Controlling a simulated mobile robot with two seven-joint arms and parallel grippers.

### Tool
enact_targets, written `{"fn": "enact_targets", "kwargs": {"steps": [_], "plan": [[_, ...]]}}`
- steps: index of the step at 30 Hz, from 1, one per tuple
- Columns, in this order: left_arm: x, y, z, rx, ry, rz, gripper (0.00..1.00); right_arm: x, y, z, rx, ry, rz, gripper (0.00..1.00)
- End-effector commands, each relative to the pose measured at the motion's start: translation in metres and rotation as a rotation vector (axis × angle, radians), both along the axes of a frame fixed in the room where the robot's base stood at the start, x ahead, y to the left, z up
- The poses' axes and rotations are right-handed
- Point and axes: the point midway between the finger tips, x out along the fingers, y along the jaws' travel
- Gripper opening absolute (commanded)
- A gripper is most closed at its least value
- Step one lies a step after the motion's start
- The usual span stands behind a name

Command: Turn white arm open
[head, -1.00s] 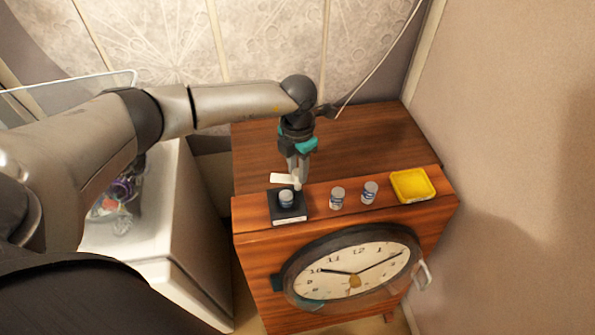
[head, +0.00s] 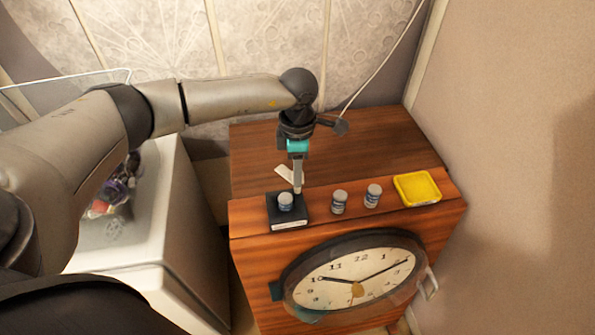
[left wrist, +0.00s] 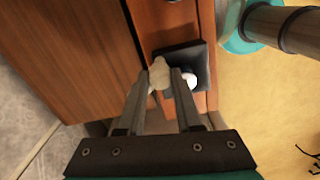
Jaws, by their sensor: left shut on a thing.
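The white arm (head: 284,174) is a small pale bar above a black square base (head: 289,224) on top of the wooden cabinet. It slants back to the left from my left gripper. In the left wrist view a cream piece of it (left wrist: 160,73) lies between the fingertips. My left gripper (head: 298,189) points down, shut on the white arm at the back of the base. My right gripper is in neither view.
Two similar jars (head: 339,203) (head: 373,196) and a yellow tray (head: 417,188) stand to the right on the cabinet top (head: 370,145). A large clock face (head: 354,277) is on the cabinet front. A white unit (head: 150,235) stands at left. The cabinet top behind the jars is clear.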

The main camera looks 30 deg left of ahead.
Motion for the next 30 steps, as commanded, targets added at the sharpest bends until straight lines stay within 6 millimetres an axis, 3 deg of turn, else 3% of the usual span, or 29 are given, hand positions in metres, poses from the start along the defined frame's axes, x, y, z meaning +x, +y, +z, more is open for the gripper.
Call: {"fn": "enact_targets", "kwargs": {"steps": [15,16,24,30], "plan": [[0.0006,-0.0001,0.0009,0.000,-0.002,-0.023,0.00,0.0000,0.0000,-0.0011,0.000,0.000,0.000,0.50],[0.0007,-0.0001,0.0010,0.000,-0.002,-0.022,0.35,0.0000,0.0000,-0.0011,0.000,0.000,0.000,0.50],[0.0003,-0.0002,0.0005,0.000,-0.001,-0.021,0.64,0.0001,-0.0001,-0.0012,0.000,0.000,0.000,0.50],[0.0002,-0.0001,0.0003,-0.001,0.000,-0.021,0.64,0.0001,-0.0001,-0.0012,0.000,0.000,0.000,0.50]]}}
